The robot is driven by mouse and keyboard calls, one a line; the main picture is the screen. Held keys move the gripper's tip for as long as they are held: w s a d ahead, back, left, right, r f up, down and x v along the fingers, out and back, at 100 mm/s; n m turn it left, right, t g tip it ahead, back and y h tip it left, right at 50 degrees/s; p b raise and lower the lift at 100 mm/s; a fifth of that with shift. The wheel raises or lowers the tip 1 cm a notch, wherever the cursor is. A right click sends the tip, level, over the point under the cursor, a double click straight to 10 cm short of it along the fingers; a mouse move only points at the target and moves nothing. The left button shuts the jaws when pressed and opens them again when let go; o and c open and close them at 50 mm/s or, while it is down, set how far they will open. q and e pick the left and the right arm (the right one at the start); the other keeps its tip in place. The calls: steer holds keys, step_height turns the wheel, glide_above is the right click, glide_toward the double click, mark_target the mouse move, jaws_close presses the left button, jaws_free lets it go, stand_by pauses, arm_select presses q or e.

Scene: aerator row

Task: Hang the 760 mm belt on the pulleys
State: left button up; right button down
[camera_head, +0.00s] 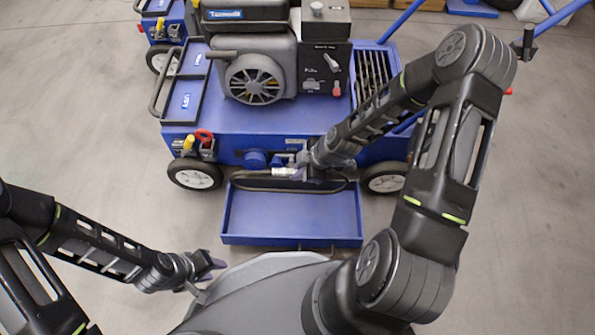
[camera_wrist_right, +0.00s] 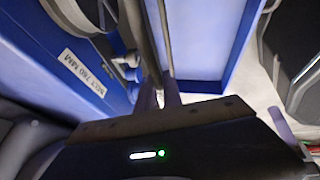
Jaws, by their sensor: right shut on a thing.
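A thin black belt (camera_head: 262,184) runs in a long, low loop along the back edge of the blue tray, at the front of the blue machine. My right gripper (camera_head: 303,172) is at the machine's front, shut on the belt; the arm hides part of this spot. In the right wrist view, the dark belt (camera_wrist_right: 152,42) runs up from between the close purple fingers (camera_wrist_right: 160,98). A round blue part (camera_head: 255,159) and a silvery cylinder (camera_head: 286,172) sit beside the gripper; I cannot tell which parts are pulleys. My left gripper (camera_head: 209,264) is low at left, away from the belt, its opening unclear.
The blue tray (camera_head: 290,240) juts out between the two front wheels and looks empty. The engine (camera_head: 252,65) and a black control panel (camera_head: 325,70) stand on top. Grey floor is clear at left.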

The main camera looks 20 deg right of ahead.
steer(key=w+f+b, duration=0.1)
steer(key=w+d+f+b, duration=0.1)
steer(key=w+f, duration=0.1)
steer(key=shift+d, duration=0.2)
stand_by(0.6)
steer(key=shift+b, duration=0.45)
steer(key=shift+s+d+r, duration=0.1)
steer(key=shift+d, duration=0.05)
stand_by(0.7)
